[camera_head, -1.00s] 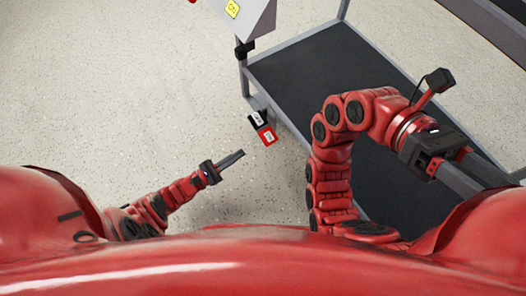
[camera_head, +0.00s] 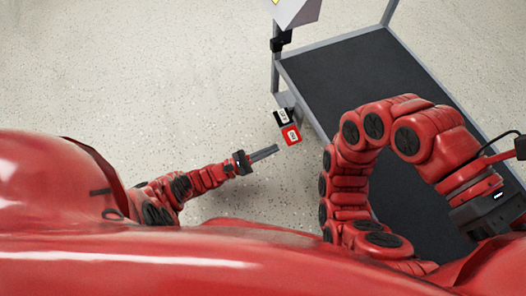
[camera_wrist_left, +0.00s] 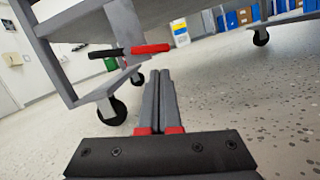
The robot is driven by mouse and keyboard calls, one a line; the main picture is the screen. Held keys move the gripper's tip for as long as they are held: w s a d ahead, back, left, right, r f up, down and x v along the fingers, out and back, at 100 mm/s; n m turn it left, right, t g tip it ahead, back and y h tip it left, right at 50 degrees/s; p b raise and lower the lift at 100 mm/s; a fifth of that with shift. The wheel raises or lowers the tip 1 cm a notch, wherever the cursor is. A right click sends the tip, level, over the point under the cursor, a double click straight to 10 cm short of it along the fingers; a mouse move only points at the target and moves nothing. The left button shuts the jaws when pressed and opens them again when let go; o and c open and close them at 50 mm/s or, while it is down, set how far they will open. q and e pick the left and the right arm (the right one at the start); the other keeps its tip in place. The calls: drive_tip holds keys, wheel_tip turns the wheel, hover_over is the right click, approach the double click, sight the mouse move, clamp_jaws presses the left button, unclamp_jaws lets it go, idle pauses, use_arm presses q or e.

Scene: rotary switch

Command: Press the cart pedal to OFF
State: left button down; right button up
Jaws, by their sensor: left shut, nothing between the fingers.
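The cart pedal has a red half (camera_head: 291,135) and a black half (camera_head: 281,117), each with a small label, at the cart's near left corner. In the left wrist view the red half (camera_wrist_left: 150,48) and the black half (camera_wrist_left: 105,53) stick out to either side of a grey bracket. My left gripper (camera_head: 277,149) is shut and empty, just short of the red half, with a small gap in the head view. In the left wrist view its fingertips (camera_wrist_left: 165,74) appear below the red half. My right gripper is cut off at the right edge, its fingers out of view.
The grey-framed cart has a dark shelf (camera_head: 345,75), and my right arm hangs over it. A wheel (camera_wrist_left: 112,110) sits near the pedal. Speckled floor (camera_head: 150,80) is clear on the left. Blue bins (camera_wrist_left: 240,17) stand in the background.

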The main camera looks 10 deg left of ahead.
sight(288, 126)
use_arm(q)
drive_tip(key=b+x, duration=0.1)
drive_tip(key=x, duration=0.4)
use_arm(e)
drive_tip(key=shift+f+g, duration=0.3)
drive_tip(key=shift+f, duration=0.05)
use_arm(q)
drive_tip(key=shift+s+d+r+p, duration=0.1)
drive_tip(key=shift+s+r+p, duration=0.15)
drive_tip(key=shift+p, duration=0.35)
use_arm(e)
drive_tip(key=shift+r+t, duration=0.45)
drive_tip(key=shift+t, duration=0.05)
use_arm(q)
drive_tip(key=n+p, duration=0.1)
drive_tip(key=n, duration=0.1)
drive_tip(key=r+n+t, duration=0.1)
drive_tip(key=n, duration=0.1)
drive_tip(key=r+n+y+p, duration=0.1)
drive_tip(key=n, duration=0.1)
drive_tip(key=shift+s+d+t+p, duration=0.3)
drive_tip(key=shift+s+t, duration=0.05)
drive_tip(key=shift+t, duration=0.05)
use_arm(e)
drive_tip(key=r, duration=0.1)
drive_tip(key=w+r+t+h, duration=0.1)
drive_tip(key=shift+w+r+t, duration=0.1)
drive_tip(key=shift+r+t, duration=0.2)
drive_tip(key=shift+r, duration=0.1)
